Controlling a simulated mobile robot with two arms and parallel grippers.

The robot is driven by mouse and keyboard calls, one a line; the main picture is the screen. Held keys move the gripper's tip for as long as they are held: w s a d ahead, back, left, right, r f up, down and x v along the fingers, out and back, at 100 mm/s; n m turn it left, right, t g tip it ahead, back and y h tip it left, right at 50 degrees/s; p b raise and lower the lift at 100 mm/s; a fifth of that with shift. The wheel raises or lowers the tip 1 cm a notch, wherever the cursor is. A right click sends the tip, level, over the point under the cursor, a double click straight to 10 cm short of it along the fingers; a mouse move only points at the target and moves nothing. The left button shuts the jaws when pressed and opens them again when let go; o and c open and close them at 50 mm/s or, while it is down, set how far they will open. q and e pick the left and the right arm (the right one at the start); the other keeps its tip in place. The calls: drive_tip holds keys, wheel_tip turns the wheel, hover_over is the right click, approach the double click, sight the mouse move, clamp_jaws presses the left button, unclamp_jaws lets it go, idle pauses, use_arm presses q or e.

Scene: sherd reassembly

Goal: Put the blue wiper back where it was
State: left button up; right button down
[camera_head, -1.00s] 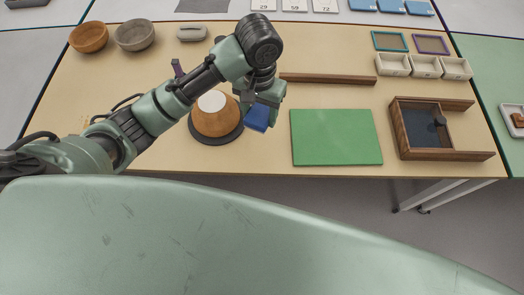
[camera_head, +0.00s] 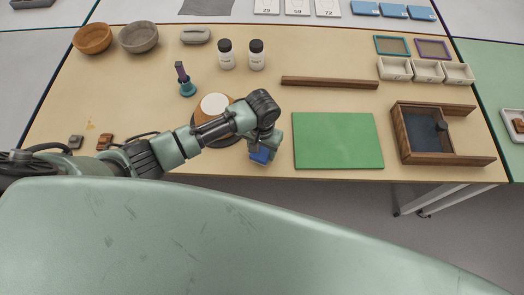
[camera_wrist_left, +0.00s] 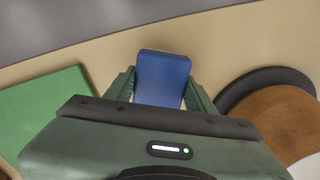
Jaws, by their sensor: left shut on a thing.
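The blue wiper (camera_head: 259,156) is a small blue block between the fingers of my left gripper (camera_head: 262,147), near the table's front edge. In the left wrist view the wiper (camera_wrist_left: 162,78) sits between the two green fingers of the gripper (camera_wrist_left: 163,88), which is shut on it. The wiper is between the green mat (camera_head: 338,140) and the brown pot with a white top (camera_head: 214,104) on a dark round base. Whether the wiper touches the table cannot be told. My right gripper is not in view.
Two bottles (camera_head: 241,54) and a teal-and-purple tool (camera_head: 185,80) stand behind my arm. A wooden bar (camera_head: 329,83) lies at the back of the mat. A wooden tray (camera_head: 470,157) is at the right. Small brown and grey pieces (camera_head: 104,142) lie at the left.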

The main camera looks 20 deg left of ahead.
use_arm(q)
drive_tip(key=shift+f, duration=0.85)
drive_tip(key=shift+s+f, duration=0.1)
drive_tip(key=shift+f, duration=0.25)
drive_tip(key=o, duration=1.2)
drive_tip(key=shift+s+a, duration=0.1)
drive_tip(key=shift+s, duration=0.05)
